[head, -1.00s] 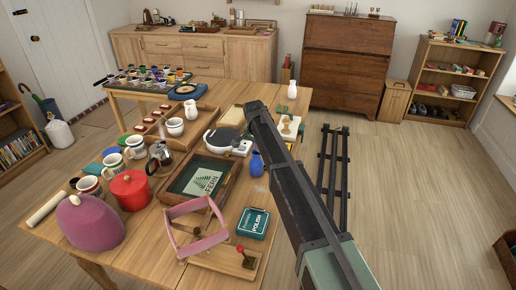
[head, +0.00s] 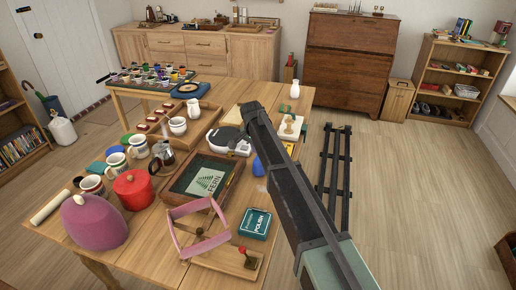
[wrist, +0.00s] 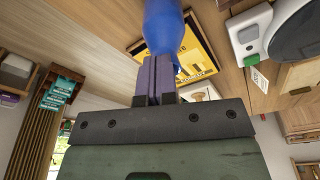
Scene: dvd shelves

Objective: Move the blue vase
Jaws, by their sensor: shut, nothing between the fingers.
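The blue vase (head: 258,168) stands on the wooden table, right of the framed fern tray. My arm covers part of it in the head view. In the wrist view the blue vase (wrist: 163,24) shows large at the top centre, cut off by the picture edge. My gripper (wrist: 155,66) is shut and empty, its purple finger pads pressed together. Its tips overlap the vase in the wrist view; I cannot tell whether they touch it. In the head view the fingers are hidden behind my arm.
Near the vase are the fern tray (head: 180,181), a white scale-like device (head: 240,148) and a green polish tin (head: 256,223). A white vase (head: 294,90) stands farther back. Mugs, a red pot (head: 133,190) and a coffee pot crowd the left. A dark rack (head: 324,180) lies right of the table.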

